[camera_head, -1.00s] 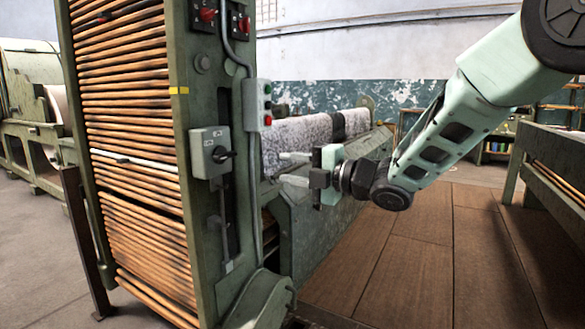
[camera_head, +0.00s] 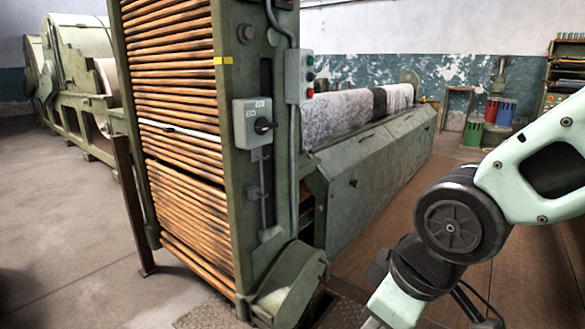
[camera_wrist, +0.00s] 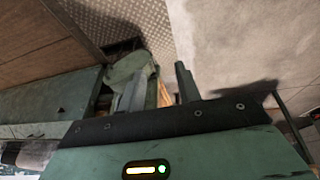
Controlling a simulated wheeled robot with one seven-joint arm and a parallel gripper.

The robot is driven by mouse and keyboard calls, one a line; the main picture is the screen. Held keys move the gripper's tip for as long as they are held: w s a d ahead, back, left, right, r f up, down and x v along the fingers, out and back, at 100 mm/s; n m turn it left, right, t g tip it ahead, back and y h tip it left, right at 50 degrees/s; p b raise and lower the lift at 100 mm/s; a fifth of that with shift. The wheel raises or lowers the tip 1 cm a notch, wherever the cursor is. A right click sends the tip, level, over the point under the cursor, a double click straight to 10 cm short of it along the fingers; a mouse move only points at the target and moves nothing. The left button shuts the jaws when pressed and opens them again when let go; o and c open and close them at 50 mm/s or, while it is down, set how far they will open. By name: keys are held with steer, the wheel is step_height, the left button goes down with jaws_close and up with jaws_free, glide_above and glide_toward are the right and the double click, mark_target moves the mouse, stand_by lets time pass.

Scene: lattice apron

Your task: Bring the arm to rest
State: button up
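My arm shows at the lower right of the head view, folded, its elbow joint in front of the brown floor boards. My gripper is outside the head view. In the wrist view my gripper (camera_wrist: 159,88) shows beyond its green housing with a lit indicator. Its two fingers stand apart, with a gap between them and nothing held. Past the fingers are the machine's rounded foot guard (camera_wrist: 128,66) and the floor.
The green machine frame (camera_head: 238,185) with stacked wooden slats (camera_head: 180,110) stands left of my arm. A grey switch box (camera_head: 252,124) juts from it. A long machine bed (camera_head: 365,165) runs behind. Concrete floor (camera_head: 60,230) is open at left; red and blue bins (camera_head: 500,110) stand far back.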

steer(key=s+d+m+g+h+p, duration=0.1)
steer(key=s+d+m+g+h, duration=0.15)
steer(key=s, duration=0.75)
step_height(320, 180, up, 33)
steer(key=p, duration=3.3)
steer(key=shift+w+g+y, duration=0.15)
steer(key=shift+g+y, duration=0.2)
steer(key=shift+y, duration=0.1)
steer(key=shift+f, duration=0.1)
